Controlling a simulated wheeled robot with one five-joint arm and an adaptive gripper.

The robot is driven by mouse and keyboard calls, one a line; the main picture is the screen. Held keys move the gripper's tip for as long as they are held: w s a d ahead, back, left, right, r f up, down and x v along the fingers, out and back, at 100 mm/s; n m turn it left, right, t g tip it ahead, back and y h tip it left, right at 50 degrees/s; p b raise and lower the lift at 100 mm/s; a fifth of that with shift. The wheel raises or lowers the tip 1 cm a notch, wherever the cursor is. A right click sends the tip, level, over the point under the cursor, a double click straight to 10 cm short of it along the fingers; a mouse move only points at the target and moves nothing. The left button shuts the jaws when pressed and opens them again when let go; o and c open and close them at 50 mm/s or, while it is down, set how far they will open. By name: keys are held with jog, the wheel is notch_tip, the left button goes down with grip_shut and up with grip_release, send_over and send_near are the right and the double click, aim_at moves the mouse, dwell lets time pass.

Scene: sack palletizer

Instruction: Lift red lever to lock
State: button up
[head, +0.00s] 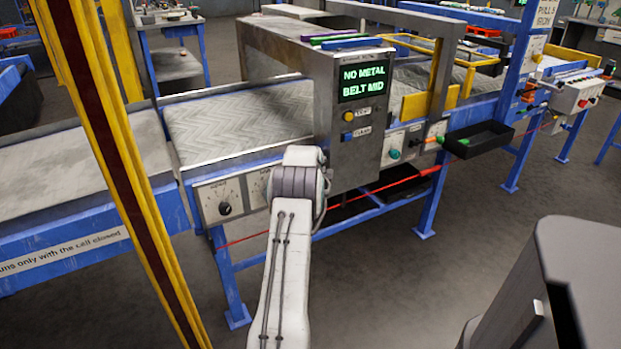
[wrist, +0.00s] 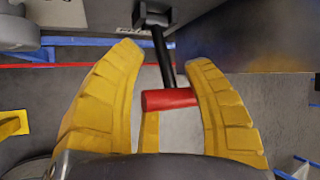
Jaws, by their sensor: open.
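The red lever (wrist: 169,99) shows in the wrist view as a red cylindrical grip on a black rod. The rod (wrist: 163,55) runs up to a dark bracket (wrist: 152,18) on a grey housing. My gripper (wrist: 163,60) has its yellow fingers spread, with the red grip between them. The grip's right end lies close against the right finger in the picture; I cannot tell whether they touch. A gap separates its left end from the left finger. In the head view my arm covers the gripper and the lever.
A metal detector housing (head: 355,130) with a green-lit screen (head: 363,83) reading "NO METAL BELT MID" stands over the conveyor belt (head: 235,122). Knob panels (head: 226,198) line the blue frame. A black tray (head: 478,139) juts out at the right.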

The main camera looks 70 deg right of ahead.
jog(key=v, duration=1.1)
jog(key=shift+a+r, duration=0.2)
jog(key=shift+s, duration=0.1)
dwell(0.4)
